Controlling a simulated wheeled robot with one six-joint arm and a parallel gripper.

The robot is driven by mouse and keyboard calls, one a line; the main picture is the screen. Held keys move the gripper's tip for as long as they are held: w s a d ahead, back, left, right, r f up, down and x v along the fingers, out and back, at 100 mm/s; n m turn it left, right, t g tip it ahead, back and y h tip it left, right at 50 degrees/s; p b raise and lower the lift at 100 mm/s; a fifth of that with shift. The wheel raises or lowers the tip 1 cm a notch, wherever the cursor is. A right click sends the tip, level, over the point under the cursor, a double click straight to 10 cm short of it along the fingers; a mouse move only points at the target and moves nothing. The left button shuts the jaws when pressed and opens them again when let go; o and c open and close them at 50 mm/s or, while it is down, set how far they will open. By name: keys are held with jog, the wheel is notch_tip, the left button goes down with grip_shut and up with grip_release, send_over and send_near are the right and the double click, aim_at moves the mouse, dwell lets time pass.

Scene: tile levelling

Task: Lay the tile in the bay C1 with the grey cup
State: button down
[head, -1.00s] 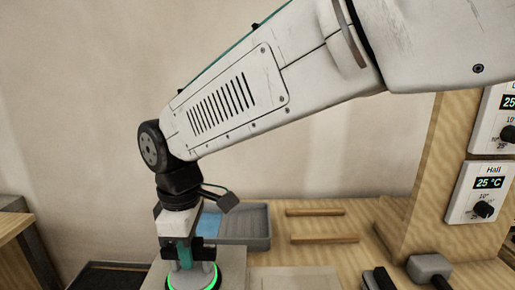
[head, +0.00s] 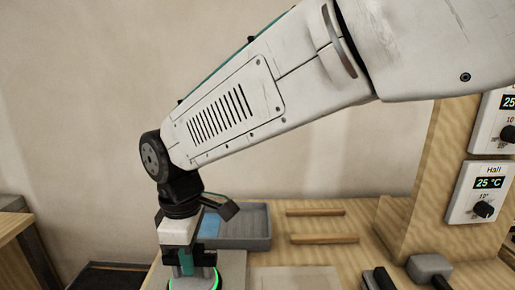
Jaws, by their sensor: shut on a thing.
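My gripper (head: 187,268) is at the bottom left of the head view, pointing down, shut on the cup's teal handle. The cup (head: 207,281) has a round foot with a glowing green ring and is cut off by the lower picture edge. A pale grey slab (head: 236,264) shows beside and behind the cup; it may be the tile, but I cannot tell whether the cup touches it. No label for bay C1 is readable.
A grey tray (head: 258,232) with a blue patch stands behind the gripper. Two wooden strips (head: 315,212) (head: 324,239) lie right of it. A pale panel (head: 295,280) lies in front. Dark and grey blocks (head: 430,268) and a wooden post (head: 428,200) with thermostats (head: 478,193) stand at right.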

jog(key=shift+f, duration=1.3)
jog(key=shift+f, duration=0.85)
dwell(0.9)
jog(key=c, duration=1.2)
grip_release()
